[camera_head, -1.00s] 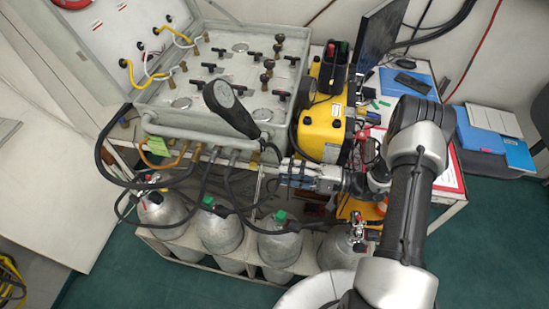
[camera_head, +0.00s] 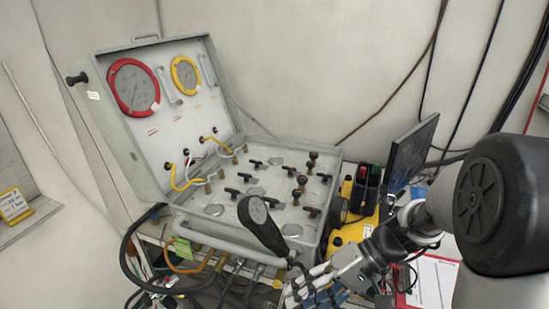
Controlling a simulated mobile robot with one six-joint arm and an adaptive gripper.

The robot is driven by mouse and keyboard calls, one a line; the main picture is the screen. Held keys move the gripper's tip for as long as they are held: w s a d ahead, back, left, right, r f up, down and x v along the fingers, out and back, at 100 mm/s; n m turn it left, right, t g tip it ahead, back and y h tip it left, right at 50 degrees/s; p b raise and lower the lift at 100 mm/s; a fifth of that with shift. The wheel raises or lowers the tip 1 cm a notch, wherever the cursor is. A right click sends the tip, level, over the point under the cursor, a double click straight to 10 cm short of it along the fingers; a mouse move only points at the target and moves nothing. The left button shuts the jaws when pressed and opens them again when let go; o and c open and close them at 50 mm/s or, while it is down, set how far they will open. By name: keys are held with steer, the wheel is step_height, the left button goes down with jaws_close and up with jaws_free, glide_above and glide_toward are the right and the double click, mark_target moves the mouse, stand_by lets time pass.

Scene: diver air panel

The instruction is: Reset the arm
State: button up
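My gripper (camera_head: 305,290) is low in the middle of the head view, at the front right of the diver air panel. My arm reaches it from the right edge. The fingers are small and overlap cables behind them, so I cannot tell whether they are open or hold anything. The air panel (camera_head: 230,238) is an open grey case with several dark valve handles. Its raised lid (camera_head: 160,120) carries a red-rimmed gauge (camera_head: 134,87) and a yellow-rimmed gauge (camera_head: 186,75). A dark, round-headed handset (camera_head: 262,222) stands at the panel's front edge, just above my gripper.
A yellow case (camera_head: 352,232) stands right of the panel, with a dark monitor (camera_head: 411,152) behind it. A red-edged clipboard (camera_head: 436,283) lies at lower right. Hoses (camera_head: 133,250) hang at the panel's front left. The wall is behind.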

steer(key=s+d+r+t+h, duration=0.6)
steer(key=s+r+h, duration=0.3)
steer(key=s, duration=0.3)
steer(key=shift+s+d+r+m+t+h, duration=0.35)
steer(key=shift+d+r+t+h, duration=0.1)
steer(key=shift+d, duration=0.3)
